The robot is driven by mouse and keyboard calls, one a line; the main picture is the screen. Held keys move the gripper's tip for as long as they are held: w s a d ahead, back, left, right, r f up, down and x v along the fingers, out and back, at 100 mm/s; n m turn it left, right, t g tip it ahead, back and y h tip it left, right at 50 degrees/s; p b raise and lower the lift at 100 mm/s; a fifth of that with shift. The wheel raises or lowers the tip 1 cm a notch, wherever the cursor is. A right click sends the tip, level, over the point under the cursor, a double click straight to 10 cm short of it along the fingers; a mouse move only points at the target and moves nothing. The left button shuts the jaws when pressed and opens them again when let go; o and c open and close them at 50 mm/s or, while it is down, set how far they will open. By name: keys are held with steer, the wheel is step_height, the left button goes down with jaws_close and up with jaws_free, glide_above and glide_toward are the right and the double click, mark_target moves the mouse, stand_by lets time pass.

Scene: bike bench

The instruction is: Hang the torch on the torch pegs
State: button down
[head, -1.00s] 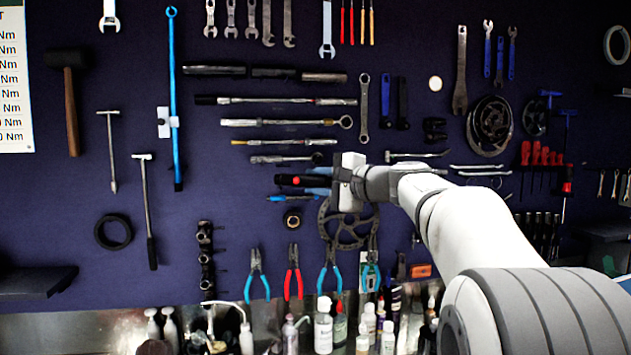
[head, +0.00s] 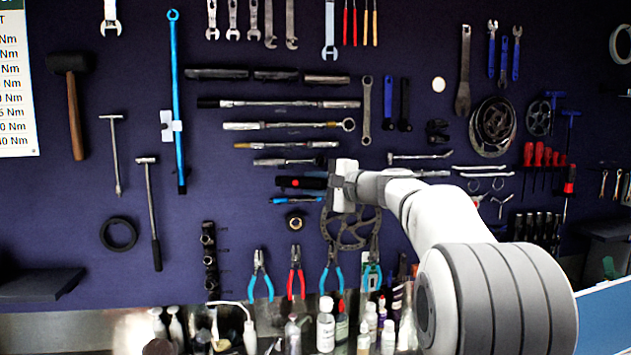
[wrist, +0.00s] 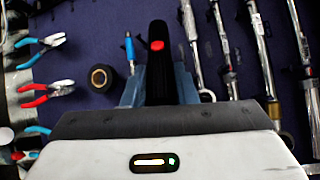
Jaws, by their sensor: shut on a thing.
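The torch is a black cylinder with a red button. In the head view the torch (head: 293,182) lies about level in front of the pegboard, just under the row of long wrenches. My gripper (head: 322,182) is shut on it from the right. In the wrist view the torch (wrist: 158,62) sticks out between the two bluish fingers of my gripper (wrist: 157,88), red button facing the camera. The torch's rear part is hidden by my gripper. I cannot make out the torch pegs in either view, nor whether the torch touches the board.
A torque wrench (head: 288,145) hangs just above the torch. A small blue tool (head: 296,200) and a round black ring with a brass centre (head: 295,220) hang just below. A chainring (head: 352,228) is below my gripper.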

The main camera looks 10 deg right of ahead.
steer(key=shift+w+p, duration=0.75)
steer(key=shift+w, duration=0.3)
steer(key=shift+w+f, duration=0.3)
steer(key=shift+w, duration=0.25)
steer(key=shift+w+f+b, duration=0.1)
steer(key=shift+f+b, duration=0.05)
steer(key=shift+b, duration=0.15)
steer(key=c, duration=1.1)
jaws_free()
steer(key=shift+w, duration=0.1)
